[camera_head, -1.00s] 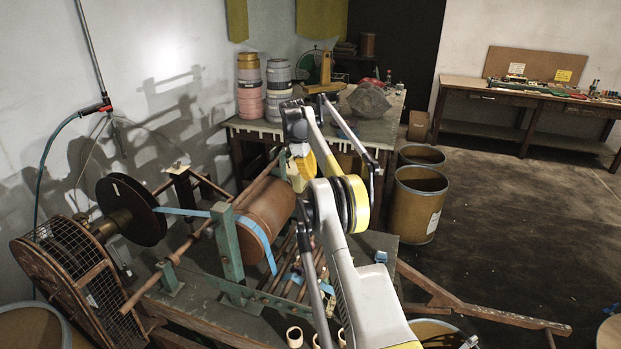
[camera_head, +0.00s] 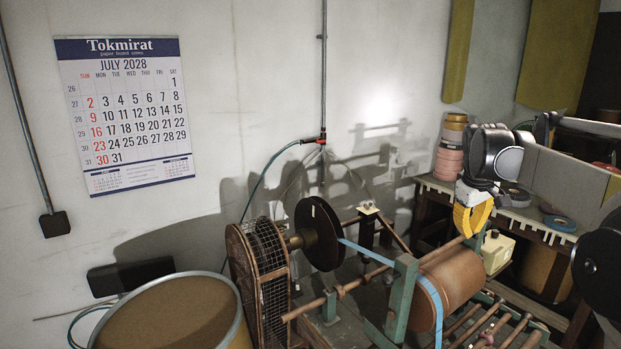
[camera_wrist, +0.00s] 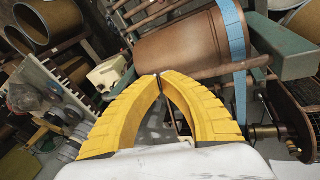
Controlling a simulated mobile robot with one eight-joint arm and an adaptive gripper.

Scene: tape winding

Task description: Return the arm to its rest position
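My gripper (camera_head: 470,234) hangs above the far right end of the brown roll (camera_head: 452,277) on the winding machine, apart from it as far as I can tell. In the wrist view, the yellow fingers of my gripper (camera_wrist: 159,76) curve together and meet at their tips, with nothing held between them. The brown roll (camera_wrist: 188,48) lies beyond the fingertips there, with a blue tape band (camera_wrist: 234,45) around it. My arm comes in from the right side of the head view.
A dark disc (camera_head: 318,236) and a mesh-covered wheel (camera_head: 262,265) stand left of the roll. A large drum (camera_head: 172,318) is at lower left. Stacked tape rolls (camera_head: 449,155) sit on a bench behind. A calendar (camera_head: 128,115) hangs on the wall.

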